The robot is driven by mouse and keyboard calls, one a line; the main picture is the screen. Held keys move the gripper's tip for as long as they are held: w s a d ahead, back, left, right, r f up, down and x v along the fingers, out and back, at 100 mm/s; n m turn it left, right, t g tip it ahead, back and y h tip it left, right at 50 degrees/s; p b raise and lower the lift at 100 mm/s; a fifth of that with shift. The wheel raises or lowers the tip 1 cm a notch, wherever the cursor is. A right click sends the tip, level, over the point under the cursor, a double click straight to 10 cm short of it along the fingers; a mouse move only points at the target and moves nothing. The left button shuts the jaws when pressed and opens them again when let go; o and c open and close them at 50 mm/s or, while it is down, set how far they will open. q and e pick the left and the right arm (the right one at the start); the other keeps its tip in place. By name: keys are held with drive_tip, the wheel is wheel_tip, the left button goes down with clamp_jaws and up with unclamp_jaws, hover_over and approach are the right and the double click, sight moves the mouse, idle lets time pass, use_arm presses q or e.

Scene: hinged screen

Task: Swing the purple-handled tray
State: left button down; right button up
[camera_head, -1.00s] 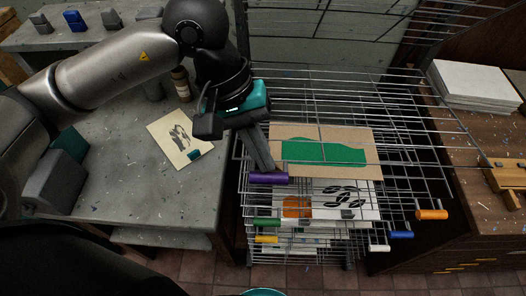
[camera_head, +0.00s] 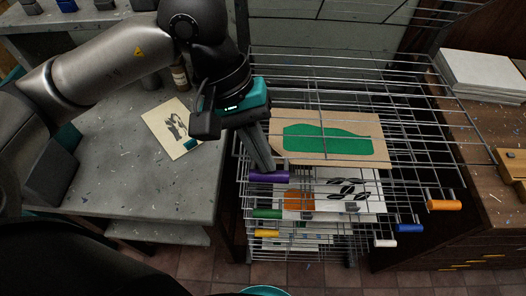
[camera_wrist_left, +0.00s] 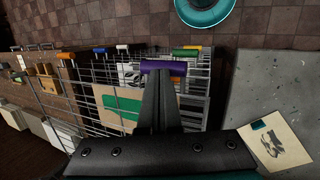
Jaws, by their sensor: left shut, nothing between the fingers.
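The purple handle (camera_head: 268,177) sits at the front left of a wire tray (camera_head: 420,130) in a drying rack. It also shows in the left wrist view (camera_wrist_left: 163,68). My left gripper (camera_head: 268,166) is shut, with its fingertips right at the purple handle and nothing between them. Whether the tips touch the handle I cannot tell. A brown sheet with a green print (camera_head: 330,138) lies on the rack beside the fingers. My right gripper is not in view.
A grey table (camera_head: 150,190) stands left, and a wooden bench with stacked white sheets (camera_head: 482,75) right. Tiled floor lies in front.

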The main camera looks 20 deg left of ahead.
use_arm(q)
wheel_tip(320, 180, down, 2)
drive_tip(key=b, duration=0.2)
drive_tip(key=shift+f+b, duration=0.2)
drive_tip(key=shift+b, duration=0.2)
drive_tip(key=shift+a+r+p, duration=0.15)
drive_tip(key=shift+r+p, duration=0.15)
drive_tip(key=shift+r, duration=0.15)
drive_tip(key=p+v, duration=0.2)
drive_tip(key=v, duration=0.5)
drive_tip(key=shift+r+p, duration=0.2)
drive_tip(key=shift+p, duration=0.15)
